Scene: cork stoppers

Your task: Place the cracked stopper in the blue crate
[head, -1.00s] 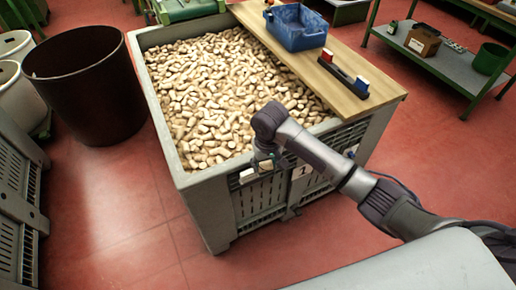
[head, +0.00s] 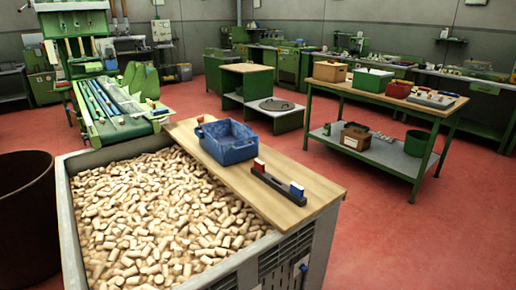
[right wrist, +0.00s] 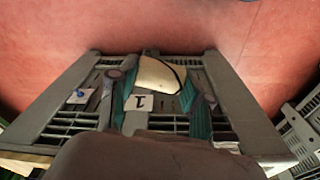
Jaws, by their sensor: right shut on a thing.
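The cracked stopper (right wrist: 158,76) is a pale beige cork with a dark curved line across it. My right gripper (right wrist: 161,84) is shut on it, with a teal finger on each side, in the right wrist view. The grey bin's slatted side with a label "1" shows behind it. The blue crate (head: 227,151) stands on a wooden board over the grey bin in the head view. Its inner floor is only partly visible. Neither gripper shows in the head view.
The grey bin (head: 70,215) is full of loose corks. On the wooden board (head: 232,174), in front of the crate, lies a dark holder (head: 278,185) with red and blue blocks. A dark barrel (head: 25,220) stands left. A green table (head: 385,96) stands at the right.

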